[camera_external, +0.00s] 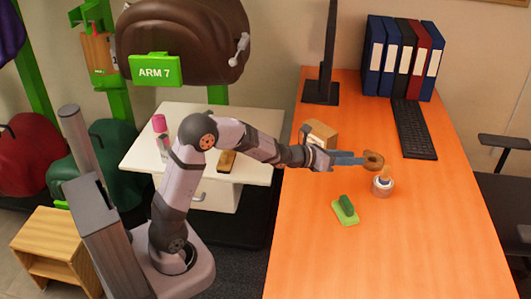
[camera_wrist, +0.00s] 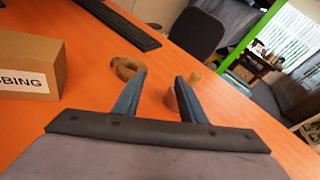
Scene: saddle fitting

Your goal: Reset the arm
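My gripper (camera_external: 362,158) is stretched out over the orange desk (camera_external: 300,240), with its two blue fingers pointing right. In the wrist view my gripper (camera_wrist: 156,82) is open, with a gap between the fingers and nothing held there. A brown ring-shaped object (camera_external: 373,160) is just beyond the fingertips. It also shows in the wrist view (camera_wrist: 128,68) by the left fingertip; I cannot tell if they touch. A small jar with an orange-brown top (camera_external: 382,186) stands just past the fingers and is partly hidden by the right finger in the wrist view.
A cardboard box (camera_external: 320,134) stands close beside my wrist. A green block-like tool (camera_external: 345,210) lies nearer the front. A monitor (camera_external: 326,60), binders (camera_external: 402,58) and a keyboard (camera_external: 413,128) are at the back. A white side table (camera_external: 185,118) holds a pink-capped bottle. The desk's front is clear.

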